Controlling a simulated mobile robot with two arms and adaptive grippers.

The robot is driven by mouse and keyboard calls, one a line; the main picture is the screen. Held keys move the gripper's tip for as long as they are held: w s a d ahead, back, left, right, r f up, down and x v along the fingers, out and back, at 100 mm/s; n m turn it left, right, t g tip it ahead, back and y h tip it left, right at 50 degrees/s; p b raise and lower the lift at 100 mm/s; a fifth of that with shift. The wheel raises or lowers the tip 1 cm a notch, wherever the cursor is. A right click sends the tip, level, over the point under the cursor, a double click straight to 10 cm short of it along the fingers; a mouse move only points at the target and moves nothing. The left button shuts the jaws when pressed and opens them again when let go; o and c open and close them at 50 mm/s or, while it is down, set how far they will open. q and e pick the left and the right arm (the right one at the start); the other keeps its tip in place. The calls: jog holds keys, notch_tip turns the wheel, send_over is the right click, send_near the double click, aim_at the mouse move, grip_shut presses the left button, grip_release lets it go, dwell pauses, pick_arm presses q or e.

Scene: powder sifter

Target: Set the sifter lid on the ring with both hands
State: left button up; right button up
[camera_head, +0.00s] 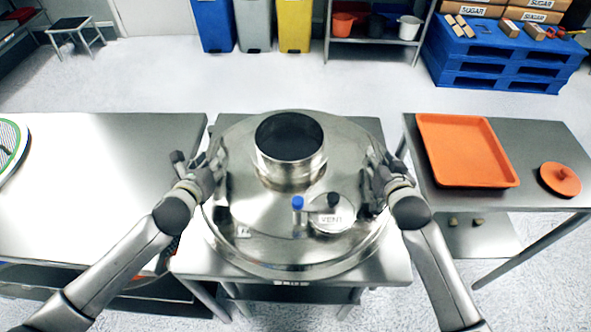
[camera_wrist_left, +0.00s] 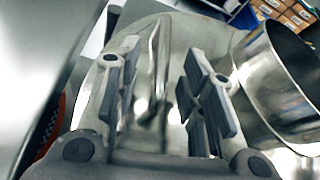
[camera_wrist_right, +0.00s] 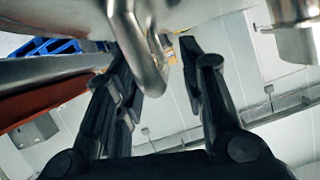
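The sifter lid (camera_head: 250,215) is a wide, shiny steel disc with an open neck (camera_head: 290,165) on the middle table; the ring under it is mostly hidden, and I cannot tell whether the lid is seated on it. My left gripper (camera_head: 209,165) is at the lid's left side. In the left wrist view its fingers are spread with a bent metal handle (camera_wrist_left: 157,70) between them. My right gripper (camera_head: 377,177) is at the lid's right side. In the right wrist view its fingers stand apart around a curved handle (camera_wrist_right: 146,65), with no clear grip.
A blue-topped fitting (camera_head: 298,203) and a round VENT cap (camera_head: 331,213) sit on the lid's front. The right table holds an orange tray (camera_head: 425,125) and an orange knobbed disc (camera_head: 560,179). The left table (camera_head: 100,190) is mostly clear, with a round mesh screen (camera_head: 8,147) at its left edge.

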pick_arm(q)
jog(key=shift+w+d+f, duration=0.1)
jog(key=shift+w+f, duration=0.15)
jog(key=shift+w, duration=0.4)
pick_arm(e)
jog(key=shift+w+f, duration=0.2)
jog(key=shift+w, duration=0.45)
pick_arm(q)
grip_shut()
pick_arm(e)
grip_shut()
pick_arm(q)
jog(key=shift+w+r, duration=0.15)
jog(key=shift+r, duration=0.25)
pick_arm(e)
jog(key=shift+w+r, duration=0.15)
jog(key=shift+r, duration=0.2)
pick_arm(q)
jog(key=shift+w, duration=0.1)
pick_arm(e)
jog(key=shift+w, duration=0.1)
